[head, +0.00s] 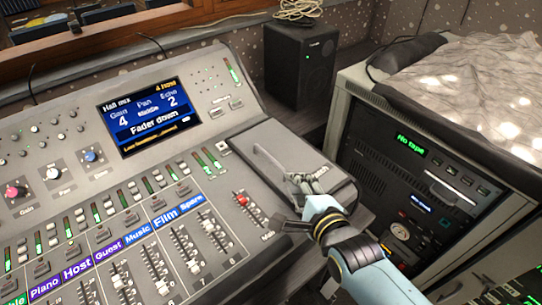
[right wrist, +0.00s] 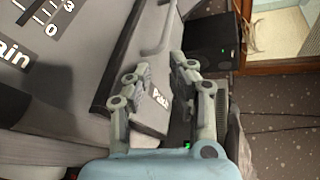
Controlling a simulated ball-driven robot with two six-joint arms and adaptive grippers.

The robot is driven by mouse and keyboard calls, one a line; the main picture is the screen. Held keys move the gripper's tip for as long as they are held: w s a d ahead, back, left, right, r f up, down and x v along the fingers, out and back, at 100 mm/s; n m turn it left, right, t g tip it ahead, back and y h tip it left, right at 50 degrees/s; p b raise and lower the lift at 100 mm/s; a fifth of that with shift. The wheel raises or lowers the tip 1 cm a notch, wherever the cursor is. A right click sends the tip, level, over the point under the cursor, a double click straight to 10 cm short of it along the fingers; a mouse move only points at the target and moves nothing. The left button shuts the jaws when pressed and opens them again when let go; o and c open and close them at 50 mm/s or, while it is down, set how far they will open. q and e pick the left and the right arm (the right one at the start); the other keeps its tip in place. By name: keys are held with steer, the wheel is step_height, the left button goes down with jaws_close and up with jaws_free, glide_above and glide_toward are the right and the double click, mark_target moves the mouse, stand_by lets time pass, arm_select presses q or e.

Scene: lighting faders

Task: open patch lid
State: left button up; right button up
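Whether a finger touches the lid is unclear. My left gripper is not in view.
The console's fader rows (head: 150,240) and a lit screen (head: 149,112) lie left of the lid. A black speaker (head: 300,65) stands behind it. A rack with a tape deck (head: 420,190) stands close on the right, with a grey cloth (head: 480,85) on top.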

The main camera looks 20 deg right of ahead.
mark_target(272, 159)
steer(key=shift+w+a+r+m+t, duration=0.1)
steer(key=shift+w+a+m+t, duration=0.15)
steer(key=shift+a+m, duration=0.3)
steer(key=shift+w+a+r+m+t, duration=0.1)
steer(key=shift+a+m+t, duration=0.25)
steer(key=shift+m, duration=0.3)
steer(key=shift+w+a+f+b, duration=0.1)
steer(key=shift+w+b, duration=0.2)
steer(key=shift+b, duration=0.05)
steer(key=b+x, duration=0.9)
steer(key=shift+w+f, duration=0.1)
steer(key=shift+w, duration=0.1)
steer(key=shift+w+b, duration=0.35)
jaws_close()
